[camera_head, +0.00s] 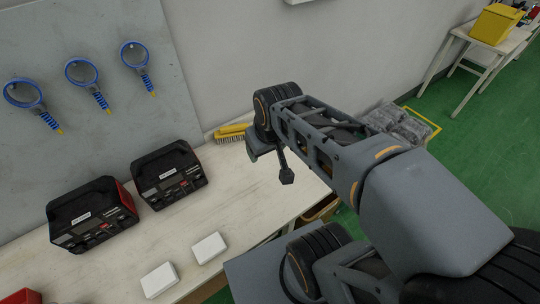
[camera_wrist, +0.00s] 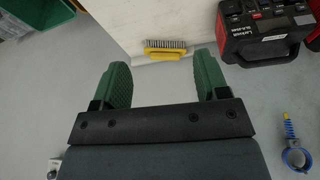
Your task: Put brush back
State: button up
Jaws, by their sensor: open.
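The brush (camera_head: 232,132) has a yellow handle and dark bristles. It lies at the far end of the white table (camera_head: 225,245), against the wall, and my arm partly covers it in the head view. In the wrist view the brush (camera_wrist: 165,50) lies ahead of my gripper (camera_wrist: 163,78), roughly between the two green fingers. The fingers are apart with nothing between them, and the brush looks clear of them.
Two black and red boxes (camera_head: 168,174) (camera_head: 92,213) stand on the table left of the brush. Two small white boxes (camera_head: 208,248) (camera_head: 159,279) lie near the front edge. Blue ring tools (camera_head: 82,73) hang on the grey panel. A yellow bin (camera_head: 496,24) stands on a far table.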

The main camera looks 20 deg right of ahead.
jog(key=shift+s+f+m, duration=0.25)
jog(key=shift+s+f, duration=0.05)
jog(key=shift+s, duration=0.3)
jog(key=shift+s+f+m, duration=0.25)
jog(key=shift+s+f, duration=0.05)
jog(key=shift+s, duration=0.25)
dwell(0.5)
